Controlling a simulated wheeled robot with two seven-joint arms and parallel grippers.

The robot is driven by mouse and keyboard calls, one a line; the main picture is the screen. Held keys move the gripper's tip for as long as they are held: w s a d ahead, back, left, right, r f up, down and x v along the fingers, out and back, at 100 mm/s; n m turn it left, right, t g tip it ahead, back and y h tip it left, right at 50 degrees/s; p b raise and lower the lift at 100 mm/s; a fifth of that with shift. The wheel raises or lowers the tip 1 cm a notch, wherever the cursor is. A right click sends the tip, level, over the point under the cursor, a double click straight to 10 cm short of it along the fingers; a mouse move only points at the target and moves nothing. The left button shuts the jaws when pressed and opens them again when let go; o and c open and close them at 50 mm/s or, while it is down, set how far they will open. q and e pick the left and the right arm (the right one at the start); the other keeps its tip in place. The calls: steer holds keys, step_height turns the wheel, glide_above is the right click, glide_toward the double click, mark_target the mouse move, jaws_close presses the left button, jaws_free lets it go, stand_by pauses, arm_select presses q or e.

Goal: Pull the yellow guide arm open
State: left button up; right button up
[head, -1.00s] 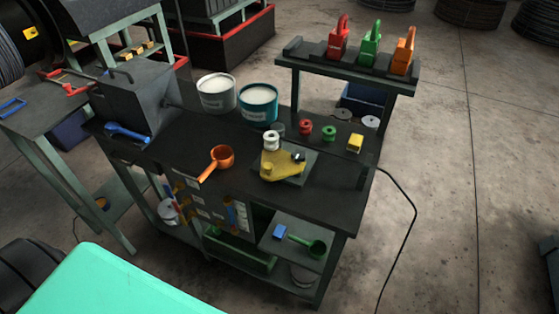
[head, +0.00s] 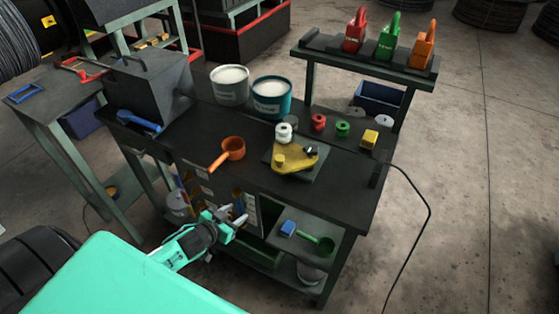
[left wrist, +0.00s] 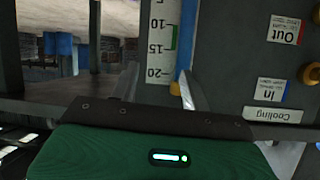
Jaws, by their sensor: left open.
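The yellow guide arm (head: 291,161) lies flat on a dark square plate (head: 312,172) on the workbench top. A white spool (head: 284,133) stands at its back and a small dark knob (head: 311,151) is at its right end. A round yellow post rises at its front left. My left gripper (head: 236,217) is open and empty, in front of the bench's front side and lower than the guide arm, apart from it. In the left wrist view its two fingers (left wrist: 158,90) are spread before a scale strip and a labelled panel. My right gripper is not in view.
An orange ladle (head: 233,148) lies left of the guide arm. Two buckets (head: 271,98) stand behind. Red, green (head: 342,129) and yellow small parts sit to the right. The bench's front right top is clear. A panel with labels (left wrist: 245,60) faces my left wrist.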

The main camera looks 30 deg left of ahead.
arm_select(q)
steer(key=d+r, duration=0.1)
steer(key=r, duration=0.2)
steer(key=w+d+r+t+h, duration=0.1)
steer(key=r, duration=0.3)
steer(key=w+d+r+m+h, duration=0.1)
steer(key=r, duration=0.2)
steer(key=shift+r+t, duration=0.3)
steer(key=shift+r, duration=0.05)
steer(key=m+g+h, duration=0.1)
steer(key=m+h, duration=0.4)
steer(key=h, duration=0.3)
glide_toward(280, 158)
steer(key=s+a+f, duration=0.1)
steer(key=a+f, duration=0.1)
steer(key=a, duration=0.1)
steer(key=r+m+g+h, duration=0.1)
steer(key=h, duration=0.1)
steer(key=p+x, duration=0.4)
steer(key=x, duration=0.8)
steer(key=shift+f, duration=0.1)
steer(key=shift+w+d+f, duration=0.1)
steer(key=shift+w+d, duration=0.15)
steer(key=shift+d, duration=0.05)
jaws_close()
